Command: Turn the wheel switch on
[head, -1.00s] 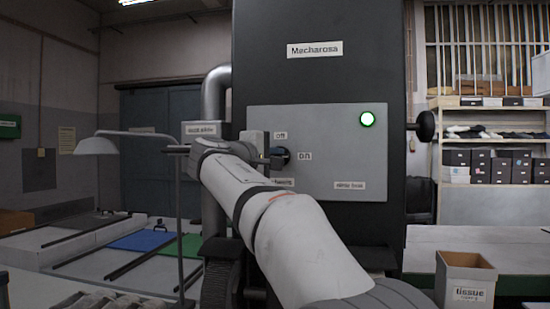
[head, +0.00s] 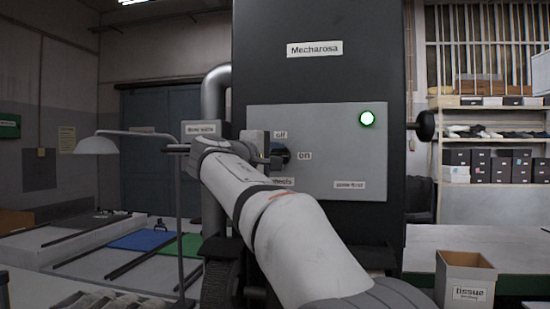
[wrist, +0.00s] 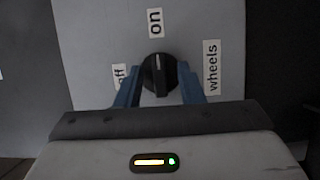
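The wheel switch is a round black knob (wrist: 158,75) on a grey panel, with the "wheels" label (wrist: 211,67) beside it. In the wrist view its white pointer mark points up at the "on" label (wrist: 154,22); the "off" label (wrist: 119,77) is at left, partly hidden by a finger. My gripper (wrist: 159,82) has one blue finger on each side of the knob, spread open with small gaps seeming to show. In the head view my gripper (head: 268,151) is at the panel and partly covers the knob (head: 284,154); "on" (head: 304,155) is right of it.
The grey panel (head: 330,130) is on a tall dark machine (head: 345,80). A lamp stand (head: 179,230) is left of my arm. A tissue box (head: 466,280) stands at the lower right.

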